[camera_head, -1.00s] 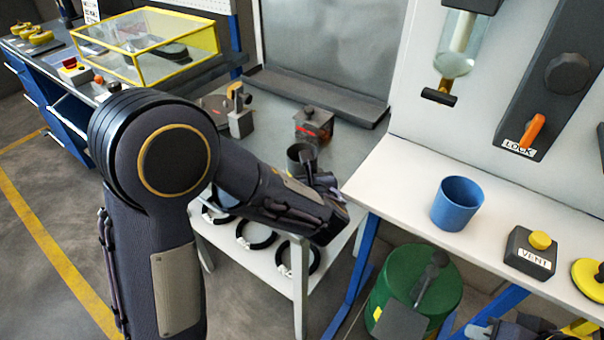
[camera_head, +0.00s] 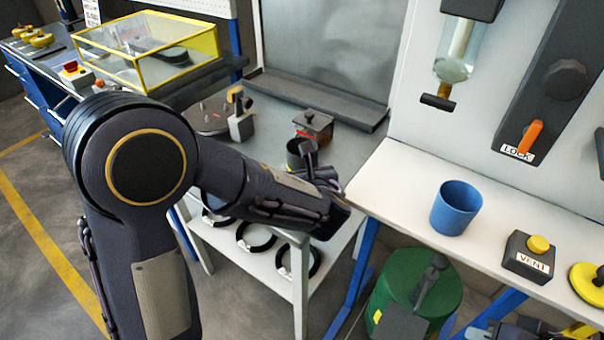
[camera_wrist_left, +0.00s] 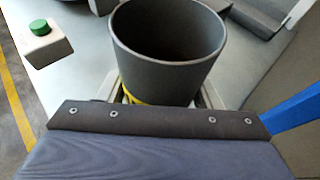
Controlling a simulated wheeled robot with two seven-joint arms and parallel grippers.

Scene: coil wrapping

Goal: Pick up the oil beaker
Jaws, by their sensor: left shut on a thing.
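A dark grey beaker (camera_wrist_left: 168,50), open at the top, fills the upper middle of the left wrist view. It also shows in the head view (camera_head: 295,158), partly hidden behind my left arm, near the front of the grey table. My left gripper (camera_wrist_left: 163,97) is shut on the beaker, with yellow showing between the fingers low on its side. In the head view, the left fingers are mostly hidden by the wrist. I cannot tell whether the beaker touches the table. My right gripper (camera_head: 512,331) shows only in part at the lower right edge, apart from the beaker.
A small lidded box (camera_head: 314,127) and a grey block with a handle (camera_head: 240,122) stand close behind the beaker. A blue cup (camera_head: 456,208) and a VENT button box (camera_head: 530,256) are on the white bench at right. A green drum (camera_head: 410,285) stands below.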

